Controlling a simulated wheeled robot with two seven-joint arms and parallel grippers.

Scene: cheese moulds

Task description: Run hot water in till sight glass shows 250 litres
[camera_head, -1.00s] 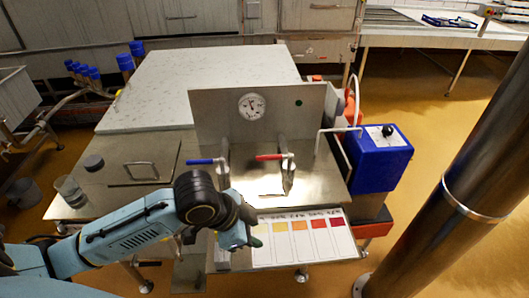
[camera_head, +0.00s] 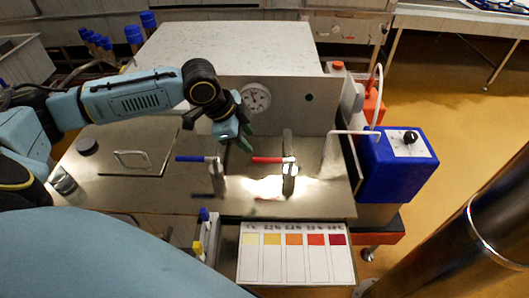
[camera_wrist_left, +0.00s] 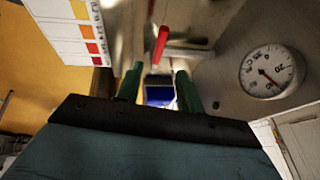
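The red-handled valve lever (camera_head: 268,160) stands on the steel top, in front of an upright panel with a round dial gauge (camera_head: 256,98). A blue-handled lever (camera_head: 192,158) stands to its left. My left gripper (camera_head: 241,140) is just above and left of the red handle. In the left wrist view its two green fingers (camera_wrist_left: 158,88) are apart with nothing gripped, and the red handle (camera_wrist_left: 160,45) shows beyond the gap between them. The dial also shows in that view (camera_wrist_left: 268,72). I cannot make out a sight glass. My right gripper is not in view.
A blue box (camera_head: 398,165) with a black knob stands at the right, with a pale pipe running from it. A colour chart (camera_head: 295,255) is at the front edge. A lid with a handle (camera_head: 130,160) and a glass beaker (camera_head: 64,183) are at the left.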

